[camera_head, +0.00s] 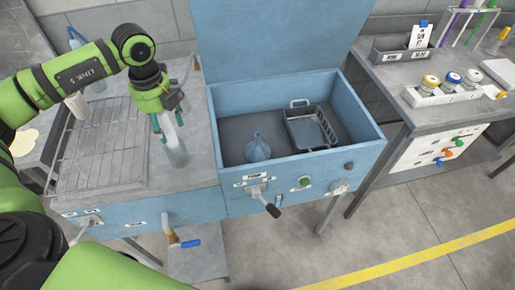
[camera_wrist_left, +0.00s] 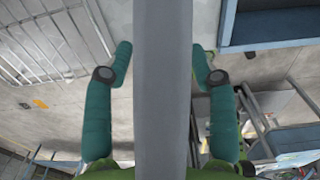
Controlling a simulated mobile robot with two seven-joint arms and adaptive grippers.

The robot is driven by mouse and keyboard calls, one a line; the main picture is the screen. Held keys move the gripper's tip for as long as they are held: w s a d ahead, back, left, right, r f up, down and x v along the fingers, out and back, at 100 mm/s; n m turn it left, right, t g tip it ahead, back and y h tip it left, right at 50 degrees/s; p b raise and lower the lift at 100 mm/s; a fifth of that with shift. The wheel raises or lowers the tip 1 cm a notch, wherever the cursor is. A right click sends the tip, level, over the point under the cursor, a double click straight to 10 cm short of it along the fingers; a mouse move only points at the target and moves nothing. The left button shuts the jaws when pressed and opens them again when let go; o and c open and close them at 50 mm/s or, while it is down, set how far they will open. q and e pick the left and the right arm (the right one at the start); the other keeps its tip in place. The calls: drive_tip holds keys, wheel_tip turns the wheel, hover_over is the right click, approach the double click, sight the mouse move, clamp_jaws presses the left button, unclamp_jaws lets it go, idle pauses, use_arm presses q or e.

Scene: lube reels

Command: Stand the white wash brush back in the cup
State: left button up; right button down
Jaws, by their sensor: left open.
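A clear cup (camera_head: 179,157) stands on the grey top of the left blue cabinet, right of the wire rack. A pale upright shape (camera_head: 170,136), probably the white wash brush, shows above and inside the cup; the glass blurs its lower end. My left gripper (camera_head: 167,118) is right above it, pointing down. In the left wrist view its two teal fingers (camera_wrist_left: 161,64) are apart, with a grey-white bar (camera_wrist_left: 163,110) running between them, probably the brush handle. A gap shows on each side of the bar. My right gripper is not in view.
The wire rack (camera_head: 100,150) lies left of the cup, with a pale cylinder (camera_head: 77,106) at its far left. A grey bench (camera_head: 400,75) stands at far right.

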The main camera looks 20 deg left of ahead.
use_arm(q)
wheel_tip(320, 180, up, 12)
drive_tip(key=shift+f, duration=0.1)
idle(0.4)
drive_tip(key=shift+d, duration=0.1)
